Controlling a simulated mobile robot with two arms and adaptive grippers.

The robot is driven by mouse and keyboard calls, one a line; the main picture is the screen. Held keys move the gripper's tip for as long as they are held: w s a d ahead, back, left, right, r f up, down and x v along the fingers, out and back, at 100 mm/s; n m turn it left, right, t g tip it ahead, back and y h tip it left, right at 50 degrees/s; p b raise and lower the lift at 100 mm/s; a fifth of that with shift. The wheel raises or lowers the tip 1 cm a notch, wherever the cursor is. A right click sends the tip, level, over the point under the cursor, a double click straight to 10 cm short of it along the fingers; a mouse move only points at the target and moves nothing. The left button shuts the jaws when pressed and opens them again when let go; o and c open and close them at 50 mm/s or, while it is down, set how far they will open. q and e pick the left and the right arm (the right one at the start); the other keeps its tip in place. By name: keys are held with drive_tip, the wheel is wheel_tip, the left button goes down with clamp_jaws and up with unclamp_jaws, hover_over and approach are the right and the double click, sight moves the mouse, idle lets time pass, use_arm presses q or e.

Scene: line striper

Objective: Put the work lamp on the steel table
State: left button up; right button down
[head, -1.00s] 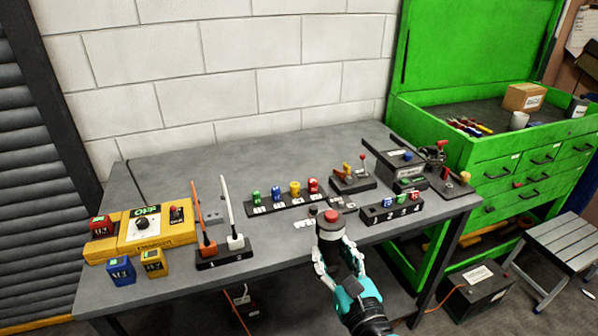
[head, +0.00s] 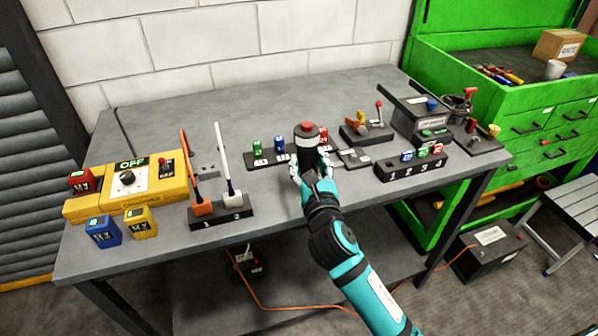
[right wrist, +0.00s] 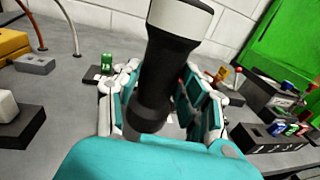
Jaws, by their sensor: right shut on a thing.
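The steel table (head: 150,255) is the grey bench below. The lamp is over its middle front part; I cannot tell whether its base touches the top. My left gripper is not in view.
Behind the lamp is a rack with coloured blocks (head: 257,147). To the right is a numbered block rack (head: 410,165). Bare tabletop lies at the back left and front middle.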

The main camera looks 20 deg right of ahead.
drive_tip(key=shift+w+a, duration=0.2)
drive_tip(key=shift+a, duration=0.25)
drive_tip(key=shift+w+a, duration=0.2)
drive_tip(key=shift+a, duration=0.25)
wheel_tip(320, 180, down, 3)
drive_tip(key=shift+f+b, duration=0.15)
drive_tip(key=shift+b, duration=0.25)
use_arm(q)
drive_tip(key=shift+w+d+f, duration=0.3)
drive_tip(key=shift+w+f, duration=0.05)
use_arm(e)
drive_tip(key=shift+f, duration=0.15)
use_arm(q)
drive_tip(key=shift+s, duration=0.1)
use_arm(e)
drive_tip(key=shift+f, duration=0.15)
drive_tip(key=c, duration=0.7)
unclamp_jaws()
drive_tip(key=shift+c, duration=0.2)
